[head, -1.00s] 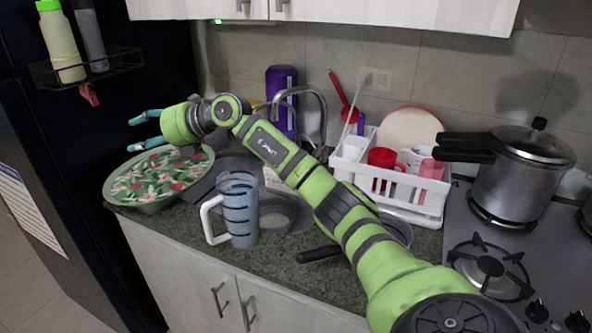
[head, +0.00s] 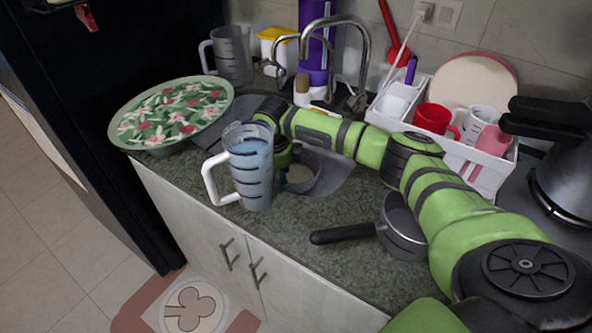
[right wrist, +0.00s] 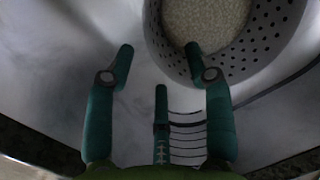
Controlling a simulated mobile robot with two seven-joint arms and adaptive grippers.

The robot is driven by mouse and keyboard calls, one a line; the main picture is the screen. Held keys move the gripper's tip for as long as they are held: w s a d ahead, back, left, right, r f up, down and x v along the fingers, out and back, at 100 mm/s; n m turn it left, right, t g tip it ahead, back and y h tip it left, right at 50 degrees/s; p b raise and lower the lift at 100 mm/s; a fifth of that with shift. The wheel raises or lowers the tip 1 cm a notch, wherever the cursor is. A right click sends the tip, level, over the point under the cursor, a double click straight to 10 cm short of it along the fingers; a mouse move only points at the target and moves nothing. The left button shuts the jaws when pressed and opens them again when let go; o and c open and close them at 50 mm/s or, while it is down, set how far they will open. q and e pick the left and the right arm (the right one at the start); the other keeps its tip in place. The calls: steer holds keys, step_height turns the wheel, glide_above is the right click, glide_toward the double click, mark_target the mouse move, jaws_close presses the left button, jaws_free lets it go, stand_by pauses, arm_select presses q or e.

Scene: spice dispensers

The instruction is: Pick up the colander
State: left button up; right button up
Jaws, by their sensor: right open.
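The colander (right wrist: 265,50) is a grey bowl with many small holes, in the upper right of the right wrist view. In the head view it shows partly in the sink (head: 325,172), behind a measuring jug and under my right arm. My right gripper (right wrist: 160,53) is open with nothing between its fingers. Its right fingertip overlaps the colander's near rim in the picture; I cannot tell whether they touch. My left gripper is not in view.
A measuring jug (head: 251,170) stands at the counter's front edge, close to my right wrist. A pan (head: 400,232) lies right of the sink. A floral tray (head: 172,112) is at left. The faucet (head: 336,60) and a white dish rack (head: 490,165) stand behind.

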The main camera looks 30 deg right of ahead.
mark_target(279, 179)
steer(key=f, duration=0.3)
steer(key=shift+w+d+f, duration=0.15)
steer(key=shift+w+f, duration=0.05)
steer(key=shift+d+f, duration=0.1)
steer(key=shift+f, duration=0.1)
jaws_close()
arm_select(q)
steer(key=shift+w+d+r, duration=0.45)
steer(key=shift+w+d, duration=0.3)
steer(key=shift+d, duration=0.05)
arm_select(e)
steer(key=shift+r, duration=0.1)
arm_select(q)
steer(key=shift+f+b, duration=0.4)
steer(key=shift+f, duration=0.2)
arm_select(e)
steer(key=shift+h, duration=0.5)
steer(key=v, duration=0.3)
steer(key=w+d+v, duration=0.1)
steer(key=v, duration=0.3)
steer(key=d+v, duration=0.1)
steer(key=v, duration=0.2)
steer(key=shift+w+a+r, duration=0.1)
steer(key=shift+w+r, duration=0.15)
steer(key=shift+r, duration=0.45)
